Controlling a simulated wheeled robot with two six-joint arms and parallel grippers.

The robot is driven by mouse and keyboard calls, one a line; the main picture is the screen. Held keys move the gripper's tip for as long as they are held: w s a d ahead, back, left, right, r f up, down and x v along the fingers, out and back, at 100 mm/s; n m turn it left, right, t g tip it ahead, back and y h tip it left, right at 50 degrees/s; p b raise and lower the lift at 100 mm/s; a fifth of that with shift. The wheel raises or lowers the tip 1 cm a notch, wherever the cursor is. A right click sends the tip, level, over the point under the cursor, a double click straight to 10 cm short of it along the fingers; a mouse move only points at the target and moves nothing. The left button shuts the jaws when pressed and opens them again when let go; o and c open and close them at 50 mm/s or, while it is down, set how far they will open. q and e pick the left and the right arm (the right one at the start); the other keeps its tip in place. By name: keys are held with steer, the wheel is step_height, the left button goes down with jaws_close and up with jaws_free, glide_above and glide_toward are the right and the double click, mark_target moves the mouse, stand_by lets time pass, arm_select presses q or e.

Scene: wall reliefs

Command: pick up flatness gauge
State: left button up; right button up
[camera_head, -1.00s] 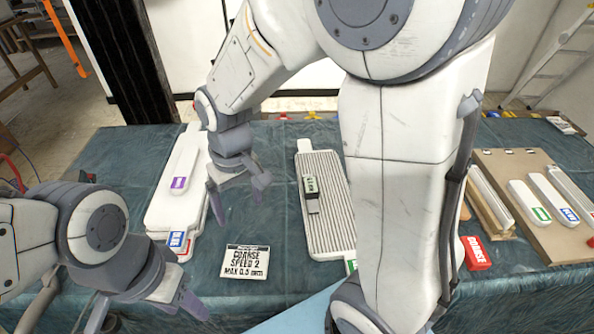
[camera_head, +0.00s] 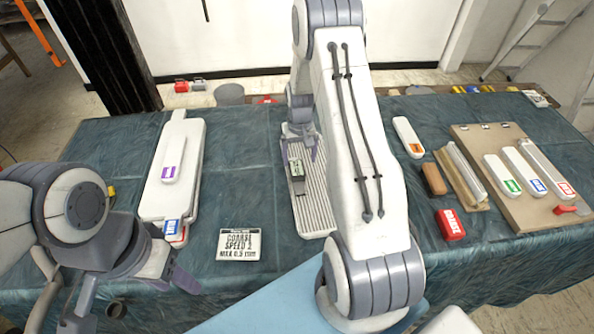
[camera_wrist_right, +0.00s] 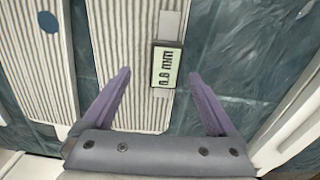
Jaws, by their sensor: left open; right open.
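The flatness gauge (camera_head: 296,169), a small dark block with a pale green display, sits on the ribbed white board (camera_head: 315,213) in the middle of the table. In the right wrist view the gauge (camera_wrist_right: 166,66) reads what looks like 0.8 mm and lies ahead of and between my fingers, apart from them. My right gripper (camera_head: 299,145) is open above the board, close to the gauge; its arm hides part of the board. My left gripper (camera_head: 180,283) is open and empty at the table's front left, far from the gauge.
A white board with a purple-labelled bar (camera_head: 173,160) lies at left. A sign (camera_head: 239,244) reads coarse, speed 2, max 0.5 mm. At right are a red block (camera_head: 450,225), a brown block (camera_head: 434,179) and a wooden board (camera_head: 500,142) with labelled bars. Cloth between is clear.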

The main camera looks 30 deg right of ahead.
mark_target(297, 168)
steer(key=f, duration=0.1)
steer(key=f+p, duration=0.1)
steer(key=f, duration=0.1)
steer(key=f+p, duration=0.1)
steer(key=shift+w+a+f, duration=0.25)
steer(key=shift+a, duration=0.1)
steer(key=shift+f, duration=0.55)
jaws_close()
steer(key=shift+r, duration=0.1)
